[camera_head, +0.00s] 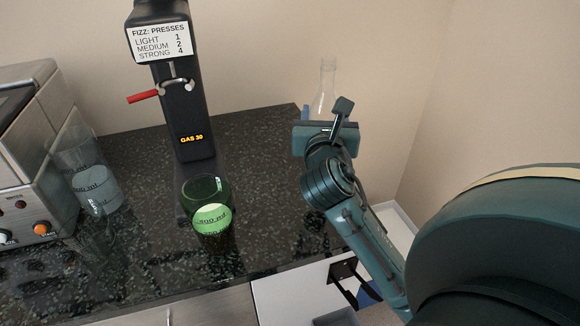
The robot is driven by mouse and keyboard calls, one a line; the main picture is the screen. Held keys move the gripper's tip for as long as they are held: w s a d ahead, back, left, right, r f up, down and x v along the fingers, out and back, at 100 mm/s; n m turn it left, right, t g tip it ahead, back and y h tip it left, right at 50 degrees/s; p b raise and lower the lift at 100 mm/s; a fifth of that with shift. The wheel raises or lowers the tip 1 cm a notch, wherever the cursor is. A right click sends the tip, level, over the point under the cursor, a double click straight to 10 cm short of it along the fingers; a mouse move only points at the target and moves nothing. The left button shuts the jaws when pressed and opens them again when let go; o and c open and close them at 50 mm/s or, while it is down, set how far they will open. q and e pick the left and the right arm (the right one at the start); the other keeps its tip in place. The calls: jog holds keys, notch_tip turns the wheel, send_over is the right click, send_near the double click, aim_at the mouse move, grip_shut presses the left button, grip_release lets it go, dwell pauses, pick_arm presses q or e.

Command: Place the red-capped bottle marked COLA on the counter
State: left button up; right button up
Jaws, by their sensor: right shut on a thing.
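My right gripper (326,128) is over the right end of the dark speckled counter (265,150), seen from behind. It is shut on a clear bottle (327,78), whose bare neck and shoulder show above the gripper. The lower part of the bottle is hidden by the gripper, so I cannot tell if it touches the counter. No red cap and no COLA marking show in this view. My left gripper is not in view.
A black fizz machine (183,110) with a red lever and a "GAS 30" display stands at the back. Green glassware (208,190) with ml marks is at its foot. Clear marked glassware (95,188) is beside a metal machine (30,150) at left. Counter between fizz machine and gripper is clear.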

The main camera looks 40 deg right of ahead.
notch_tip(320, 180, down, 4)
jog(key=shift+f+b, duration=0.15)
jog(key=shift+b, duration=0.4)
jog(key=shift+f, duration=0.35)
notch_tip(320, 180, down, 4)
jog(key=shift+r+b, duration=0.1)
jog(key=shift+b, duration=0.65)
jog(key=shift+f, duration=0.35)
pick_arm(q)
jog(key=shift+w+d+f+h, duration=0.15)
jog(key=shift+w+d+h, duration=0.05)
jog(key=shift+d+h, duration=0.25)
pick_arm(e)
jog(key=shift+f, duration=0.2)
jog(key=o, duration=1)
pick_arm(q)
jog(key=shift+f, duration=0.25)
pick_arm(e)
jog(key=o, duration=0.4)
jog(key=shift+c, duration=0.2)
